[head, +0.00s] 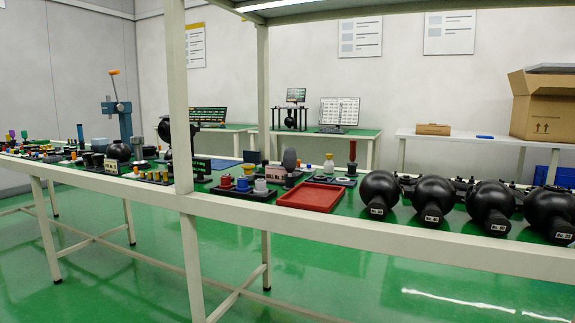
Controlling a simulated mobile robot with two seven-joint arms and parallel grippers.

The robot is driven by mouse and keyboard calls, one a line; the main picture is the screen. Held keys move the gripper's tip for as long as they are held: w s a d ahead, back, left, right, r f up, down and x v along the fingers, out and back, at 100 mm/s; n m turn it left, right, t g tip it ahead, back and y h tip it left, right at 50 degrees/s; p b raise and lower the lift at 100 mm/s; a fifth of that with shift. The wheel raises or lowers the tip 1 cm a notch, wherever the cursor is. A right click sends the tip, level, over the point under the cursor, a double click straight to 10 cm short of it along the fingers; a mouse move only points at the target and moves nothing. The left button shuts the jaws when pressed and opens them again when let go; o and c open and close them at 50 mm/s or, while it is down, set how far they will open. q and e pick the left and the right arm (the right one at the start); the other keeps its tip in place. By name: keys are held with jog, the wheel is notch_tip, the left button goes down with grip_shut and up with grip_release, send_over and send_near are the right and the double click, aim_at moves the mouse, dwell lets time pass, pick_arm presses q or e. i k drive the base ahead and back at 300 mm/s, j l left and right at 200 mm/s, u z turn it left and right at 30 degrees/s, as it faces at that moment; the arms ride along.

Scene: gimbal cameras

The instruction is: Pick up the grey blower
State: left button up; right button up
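Neither of my grippers shows in the head view.
Several black spheres (434,197) line the bench's right part. A dark tray with coloured cylinders (243,184) sits left of the red tray. A cardboard box (543,108) stands on a back table.

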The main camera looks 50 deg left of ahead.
aim_at(290, 158)
jog(key=u, duration=1.6)
